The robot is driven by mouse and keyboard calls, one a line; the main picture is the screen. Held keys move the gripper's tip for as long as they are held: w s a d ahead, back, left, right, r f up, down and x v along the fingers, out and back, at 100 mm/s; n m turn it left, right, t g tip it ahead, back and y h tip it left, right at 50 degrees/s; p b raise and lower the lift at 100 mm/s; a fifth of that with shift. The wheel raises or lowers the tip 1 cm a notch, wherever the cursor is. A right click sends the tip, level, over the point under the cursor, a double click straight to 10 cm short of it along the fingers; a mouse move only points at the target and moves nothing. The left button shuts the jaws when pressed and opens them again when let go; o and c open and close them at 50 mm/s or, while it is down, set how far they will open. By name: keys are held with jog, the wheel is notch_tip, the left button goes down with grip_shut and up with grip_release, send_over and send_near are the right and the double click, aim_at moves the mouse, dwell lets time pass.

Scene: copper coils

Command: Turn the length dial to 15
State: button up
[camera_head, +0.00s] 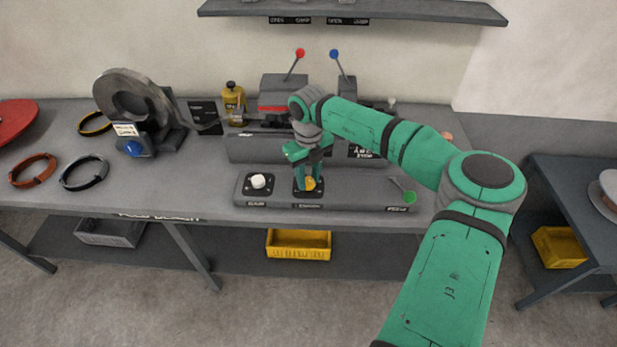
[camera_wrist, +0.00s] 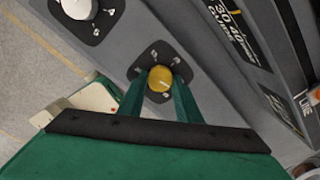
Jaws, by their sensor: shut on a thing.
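A round yellow dial (camera_head: 310,184) sits on a dark plate in the middle of the grey control panel on the workbench. In the wrist view the yellow dial (camera_wrist: 160,78) shows a pale pointer line, with small white marks around it that are too small to read. My gripper (camera_head: 308,182) reaches down from above, and its green fingers (camera_wrist: 160,92) are shut on the yellow dial, one on each side. A white dial (camera_head: 258,181) is on the panel to the left; it also shows at the top left of the wrist view (camera_wrist: 79,8).
A lever with a green knob (camera_head: 409,197) is at the panel's right end. Levers with red (camera_head: 300,53) and blue (camera_head: 335,53) knobs stand behind. A round coil machine (camera_head: 135,105) and several rings are on the left. A dark scale plate with numbers (camera_wrist: 235,35) is beside the dial.

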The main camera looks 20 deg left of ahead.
jog(key=n, duration=1.3)
jog(key=shift+w+n, duration=0.1)
jog(key=shift+n, duration=0.3)
jog(key=n, duration=0.9)
jog(key=shift+w+a+r+n, duration=0.1)
jog(key=shift+n, duration=0.3)
jog(key=shift+w+d+n, duration=0.1)
jog(key=shift+d+n, duration=0.15)
jog(key=shift+n, duration=0.85)
jog(key=shift+s+a+n, duration=0.2)
jog(key=shift+n, duration=0.7)
jog(key=o, duration=1.1)
jog(key=shift+c, duration=0.2)
